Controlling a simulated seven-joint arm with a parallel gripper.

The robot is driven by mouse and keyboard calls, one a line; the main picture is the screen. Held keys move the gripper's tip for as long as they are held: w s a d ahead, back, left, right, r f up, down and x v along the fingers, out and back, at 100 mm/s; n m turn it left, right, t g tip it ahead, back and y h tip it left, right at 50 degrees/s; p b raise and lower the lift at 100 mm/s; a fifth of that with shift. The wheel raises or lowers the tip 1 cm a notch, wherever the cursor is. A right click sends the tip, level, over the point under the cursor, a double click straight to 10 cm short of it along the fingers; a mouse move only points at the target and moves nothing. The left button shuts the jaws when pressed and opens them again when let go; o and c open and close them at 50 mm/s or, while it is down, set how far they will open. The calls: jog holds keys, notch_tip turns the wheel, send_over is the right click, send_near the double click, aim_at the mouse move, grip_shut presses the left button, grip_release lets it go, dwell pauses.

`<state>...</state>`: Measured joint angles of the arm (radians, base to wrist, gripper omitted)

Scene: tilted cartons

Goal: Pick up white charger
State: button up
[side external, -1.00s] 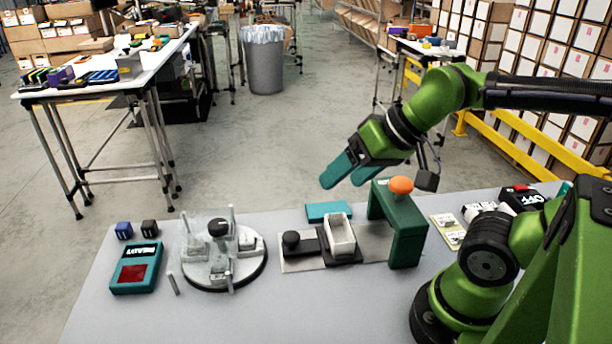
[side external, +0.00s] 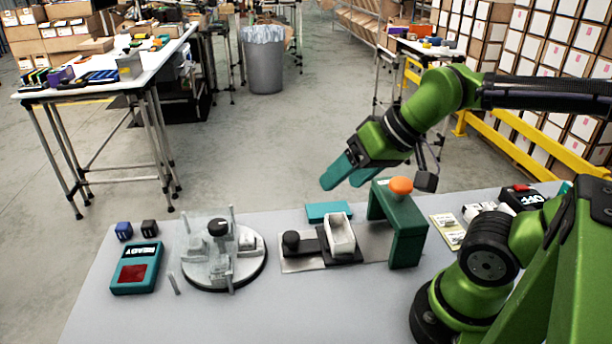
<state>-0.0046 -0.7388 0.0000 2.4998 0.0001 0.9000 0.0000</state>
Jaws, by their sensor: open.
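My gripper (side external: 347,178) is open and empty, with its two teal fingers pointing down and left above the back of the table. No object is clearly recognizable as a white charger. A white open box-shaped piece (side external: 341,238) sits in a black holder on a grey plate, below and left of the green arch. Some small white items (side external: 473,211) lie at the right, partly hidden behind my arm. I cannot tell whether either is the charger. My fingers are well apart from both.
A green arch with an orange button (side external: 401,186) stands below and right of my gripper. A round clear fixture with upright posts (side external: 247,268), a teal READY box (side external: 135,270) and two small cubes (side external: 124,231) are at left. The table's front middle (side external: 330,305) is clear.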

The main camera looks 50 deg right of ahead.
jog(key=w+a+f+n+g, duration=0.2)
jog(key=w+a+n+g, duration=0.15)
jog(key=w, duration=0.55)
jog(key=n+g+h, duration=0.2)
jog(key=n+g, duration=0.2)
jog(key=n, duration=0.6)
send_over(246, 238)
jog(key=f, duration=0.2)
jog(key=shift+m, duration=0.25)
notch_tip(246, 238, down, 16)
jog(key=shift+f, duration=0.2)
jog(key=shift+c, duration=0.5)
jog(key=c, duration=1)
jog(key=shift+r, duration=0.2)
